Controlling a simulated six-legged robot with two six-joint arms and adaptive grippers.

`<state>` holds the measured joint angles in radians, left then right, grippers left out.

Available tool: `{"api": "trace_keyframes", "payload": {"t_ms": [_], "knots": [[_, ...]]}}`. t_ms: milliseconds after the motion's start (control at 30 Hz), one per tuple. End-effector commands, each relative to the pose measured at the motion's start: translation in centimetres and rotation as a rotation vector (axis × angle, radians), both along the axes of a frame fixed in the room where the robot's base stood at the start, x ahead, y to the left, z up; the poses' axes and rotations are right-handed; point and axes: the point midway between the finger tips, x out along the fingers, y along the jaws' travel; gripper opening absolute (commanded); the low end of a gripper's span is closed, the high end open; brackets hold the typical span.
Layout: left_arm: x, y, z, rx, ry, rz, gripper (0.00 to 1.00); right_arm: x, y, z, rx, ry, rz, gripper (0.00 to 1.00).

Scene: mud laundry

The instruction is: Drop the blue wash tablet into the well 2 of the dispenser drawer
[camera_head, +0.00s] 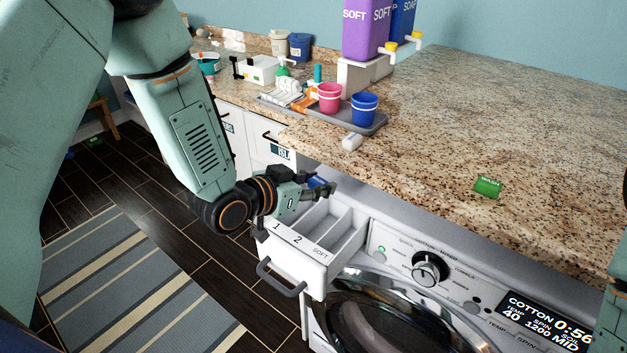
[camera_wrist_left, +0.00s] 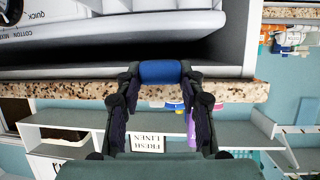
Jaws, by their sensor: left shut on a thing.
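The blue wash tablet (camera_head: 316,182) is held between the fingertips of my left gripper (camera_head: 324,190). In the left wrist view the blue tablet (camera_wrist_left: 160,73) spans the gap between the two dark fingers of the left gripper (camera_wrist_left: 160,82). The white dispenser drawer (camera_head: 309,258) is pulled out of the washing machine, with labels 1, 2 and SOFT on its front edge. The gripper and tablet are above the drawer's back part, near its left side in the head view. The wells are partly hidden by the gripper. My right gripper is not in view.
The granite counter (camera_head: 440,120) overhangs close behind the gripper. A green packet (camera_head: 488,187) and a small white item (camera_head: 352,142) lie on it. A grey tray (camera_head: 369,122) holds pink (camera_head: 330,97) and blue cups (camera_head: 364,108). The drawer handle (camera_head: 280,283) sticks out in front.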

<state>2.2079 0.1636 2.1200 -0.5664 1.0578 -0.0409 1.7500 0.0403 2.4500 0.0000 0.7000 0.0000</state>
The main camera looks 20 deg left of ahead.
Motion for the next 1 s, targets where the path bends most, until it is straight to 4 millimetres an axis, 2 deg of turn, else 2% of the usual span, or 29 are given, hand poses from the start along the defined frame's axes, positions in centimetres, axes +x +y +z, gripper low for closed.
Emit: {"api": "trace_keyframes", "payload": {"t_ms": [33, 133, 467, 500, 767, 1000], "knots": [[0.04, 0.0, -0.97, 0.0, 0.0, 0.0, 0.15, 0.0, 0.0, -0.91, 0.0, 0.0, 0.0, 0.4], [0.1, -0.01, -1.59, 0.0, 0.0, 0.001, 0.15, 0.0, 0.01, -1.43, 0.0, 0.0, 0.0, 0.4], [0.23, -0.1, -1.65, 0.0, 0.0, 0.0, 0.15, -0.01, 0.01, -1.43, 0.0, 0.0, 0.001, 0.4], [0.23, -0.1, -1.65, 0.0, 0.0, 0.0, 0.42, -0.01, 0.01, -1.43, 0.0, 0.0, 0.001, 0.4], [0.21, -0.1, -1.65, 0.0, 0.0, 0.0, 0.64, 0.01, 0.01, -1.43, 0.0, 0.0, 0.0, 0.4], [0.2, -0.08, -1.66, -0.001, 0.0, 0.0, 0.65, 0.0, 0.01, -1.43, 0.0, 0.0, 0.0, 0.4]]}}
